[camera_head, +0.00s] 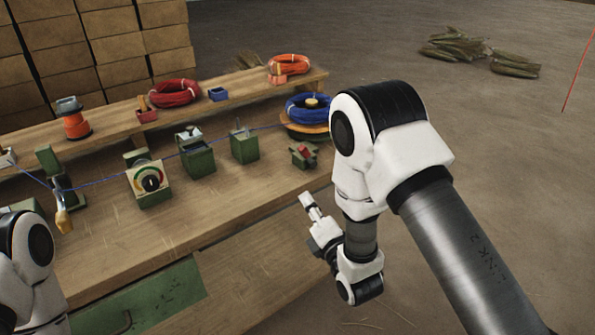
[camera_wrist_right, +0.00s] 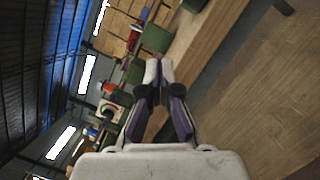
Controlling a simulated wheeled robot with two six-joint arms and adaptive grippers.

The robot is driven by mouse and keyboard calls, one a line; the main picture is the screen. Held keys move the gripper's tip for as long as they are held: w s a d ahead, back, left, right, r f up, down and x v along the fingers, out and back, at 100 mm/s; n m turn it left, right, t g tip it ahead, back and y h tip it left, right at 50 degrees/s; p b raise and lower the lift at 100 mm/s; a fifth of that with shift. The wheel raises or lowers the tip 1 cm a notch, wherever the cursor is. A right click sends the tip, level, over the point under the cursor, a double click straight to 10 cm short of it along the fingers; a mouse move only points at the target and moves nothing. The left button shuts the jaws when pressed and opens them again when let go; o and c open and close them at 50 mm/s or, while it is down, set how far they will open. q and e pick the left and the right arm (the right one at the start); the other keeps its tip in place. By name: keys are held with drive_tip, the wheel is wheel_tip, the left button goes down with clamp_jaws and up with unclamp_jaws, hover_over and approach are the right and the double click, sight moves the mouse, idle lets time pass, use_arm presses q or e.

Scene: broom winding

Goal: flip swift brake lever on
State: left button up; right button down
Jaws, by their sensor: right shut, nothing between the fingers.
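A small green block with a red lever-like part (camera_head: 303,153) sits near the bench's right end, beside the swift, a round turntable (camera_head: 305,128) bearing a blue wire coil (camera_head: 309,108). I take the red part for the brake lever; its exact setting is too small to tell. My right gripper (camera_head: 307,199) is shut and empty, in front of the block and apart from it, near the bench's front edge. Its closed fingers also show in the right wrist view (camera_wrist_right: 158,72).
A blue wire runs from the coil past green bench devices (camera_head: 243,146) and a dial box (camera_head: 149,183). Red (camera_head: 173,92) and orange (camera_head: 289,64) coils lie on the rear shelf. Cartons stand at the back left. Open floor lies right of the bench (camera_head: 235,205).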

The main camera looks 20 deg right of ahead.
sight(290, 189)
drive_tip(key=w, duration=0.3)
drive_tip(key=w+a, duration=0.1)
drive_tip(key=w, duration=0.2)
drive_tip(key=w+r, duration=0.1)
drive_tip(key=w, duration=0.2)
drive_tip(key=shift+a+r+p, duration=0.1)
drive_tip(key=shift+a+p, duration=0.2)
drive_tip(key=shift+a, duration=0.05)
drive_tip(key=w+d+r, duration=0.1)
drive_tip(key=w+d, duration=0.1)
drive_tip(key=shift+d+r, duration=0.55)
drive_tip(key=shift+d, duration=0.15)
drive_tip(key=shift+a, duration=0.1)
